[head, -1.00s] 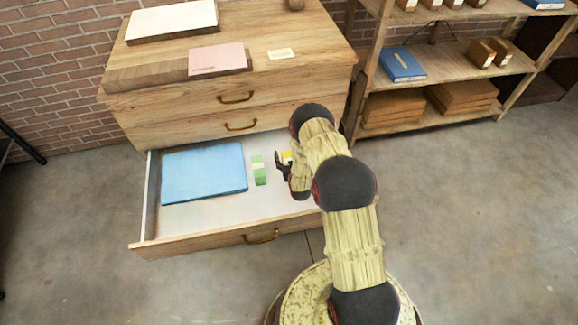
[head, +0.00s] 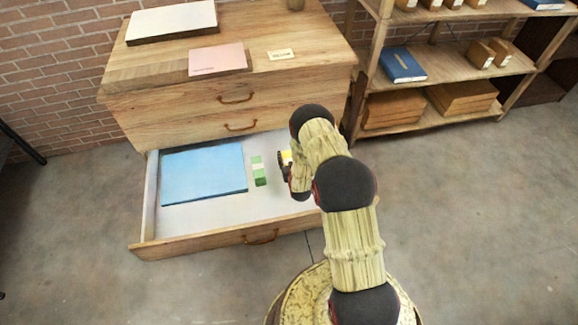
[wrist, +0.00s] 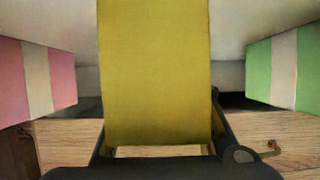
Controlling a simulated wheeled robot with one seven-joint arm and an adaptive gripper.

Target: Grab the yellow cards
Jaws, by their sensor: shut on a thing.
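The yellow cards (wrist: 155,70) fill the middle of the wrist view as a yellow block between the fingers of my gripper (wrist: 158,150). My gripper is shut on them. In the head view, a small part of the yellow cards (head: 287,156) shows beside my gripper (head: 284,165), inside the open drawer's right half. My arm hides most of them there. I cannot tell whether the cards touch the drawer floor.
Green cards with a pale band (head: 259,171) lie left of my gripper in the open drawer (head: 215,240), beside a blue folder (head: 204,172). Pink cards (wrist: 40,80) stand on the other side in the wrist view. A wooden shelf (head: 450,70) stands to the right.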

